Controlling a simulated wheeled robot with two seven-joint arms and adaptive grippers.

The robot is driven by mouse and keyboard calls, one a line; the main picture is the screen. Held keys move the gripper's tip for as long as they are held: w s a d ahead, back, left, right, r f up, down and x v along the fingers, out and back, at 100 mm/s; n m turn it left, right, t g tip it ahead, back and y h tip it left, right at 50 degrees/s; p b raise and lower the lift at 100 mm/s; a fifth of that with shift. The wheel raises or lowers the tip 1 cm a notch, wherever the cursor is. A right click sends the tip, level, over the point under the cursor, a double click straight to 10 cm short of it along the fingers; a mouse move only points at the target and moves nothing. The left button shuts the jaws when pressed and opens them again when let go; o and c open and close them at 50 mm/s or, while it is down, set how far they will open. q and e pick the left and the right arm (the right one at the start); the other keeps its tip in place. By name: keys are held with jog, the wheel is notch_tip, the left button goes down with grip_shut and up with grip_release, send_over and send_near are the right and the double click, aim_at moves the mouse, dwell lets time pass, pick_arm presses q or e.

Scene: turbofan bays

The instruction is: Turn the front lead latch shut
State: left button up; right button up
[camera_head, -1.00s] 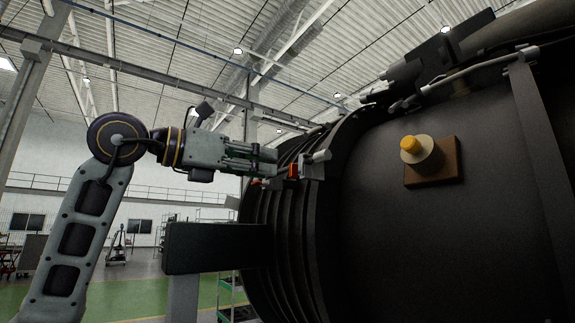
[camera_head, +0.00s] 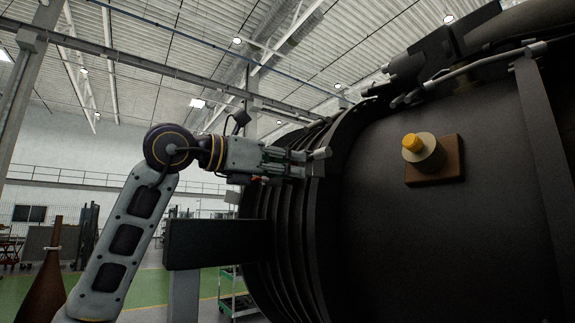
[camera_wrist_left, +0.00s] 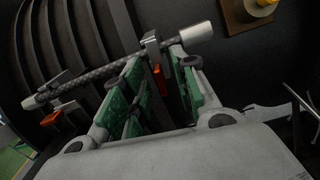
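A braided lead (camera_wrist_left: 105,72) with a silver end (camera_wrist_left: 203,34) runs across the ribbed dark casing in the left wrist view. One clamp latch with a red tab (camera_wrist_left: 158,77) sits near the silver end. Another latch with an orange-red tab (camera_wrist_left: 66,118) is at the lead's left end. I cannot tell which is called front. My left gripper (camera_head: 293,163) is open at the lead; its green-padded fingers (camera_wrist_left: 162,88) stand on either side of the latch near the silver end. Contact cannot be told. In the head view the gripper hides that latch; the silver end (camera_head: 321,153) shows beyond it. My right gripper is out of view.
The big dark engine casing (camera_head: 400,240) fills the right side. A brown block (camera_head: 450,160) with a yellow-capped knob (camera_head: 412,142) sticks out of it. A dark beam (camera_head: 215,243) juts left below my left gripper. A green-shelved cart (camera_head: 236,300) stands behind.

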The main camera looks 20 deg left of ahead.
pick_arm(q)
grip_shut()
jog(key=shift+n, duration=0.6)
jog(key=shift+o, duration=0.5)
grip_release()
jog(key=shift+a, duration=0.1)
jog(key=v, duration=1.2)
dwell(0.4)
